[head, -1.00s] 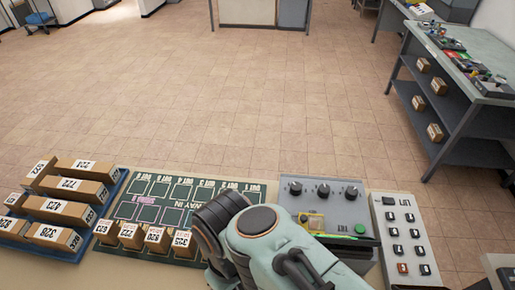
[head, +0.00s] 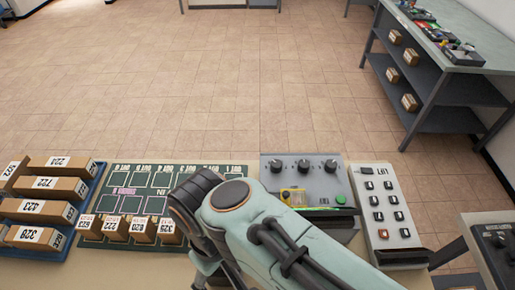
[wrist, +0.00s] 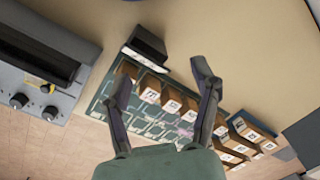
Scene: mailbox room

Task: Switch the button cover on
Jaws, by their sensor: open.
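The small yellow button cover (head: 292,196) sits at the lower left of the grey control panel (head: 325,172), below a row of three black knobs. Whether it is raised or lowered is too small to tell. In the head view the gripper is mostly hidden under my arm.
A dark green slot board (head: 150,178) with several small boxes (head: 117,228) lies left of the panel. A blue tray (head: 92,200) of boxes stands farther left. A pale button box (head: 384,212) is right of the panel. A black container (wrist: 148,46) shows in the wrist view.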

